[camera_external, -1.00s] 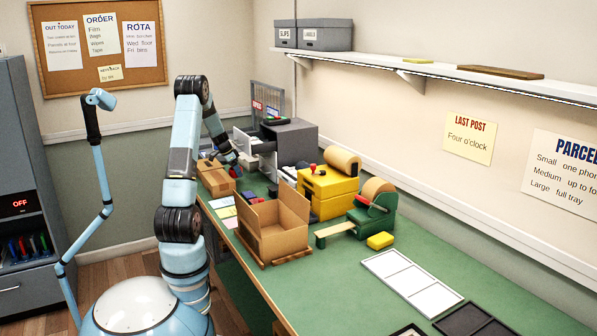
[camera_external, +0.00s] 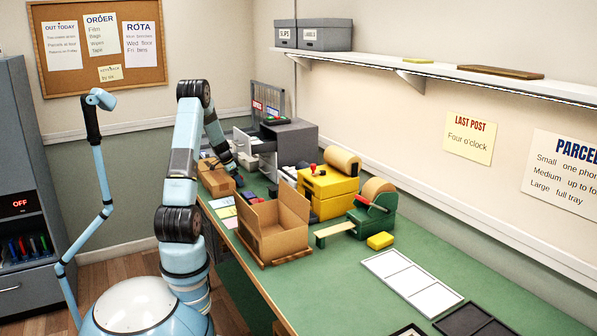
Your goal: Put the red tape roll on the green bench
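The green bench (camera_external: 345,273) runs from the back left to the front right. My gripper (camera_external: 239,182) is low over its far left part, beside a brown cardboard box (camera_external: 215,180) and behind an open carton (camera_external: 272,232). The fingers are small and dark here, and I cannot tell whether they are open or shut. I cannot make out the red tape roll for certain in this view; it may be hidden at or behind my gripper. A small dark red and blue patch (camera_external: 250,197) lies on the bench just in front of my gripper.
A yellow machine (camera_external: 327,193) with a red knob and a green dispenser (camera_external: 372,222) stand right of the open carton. A grey drawer unit (camera_external: 291,139) stands behind.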

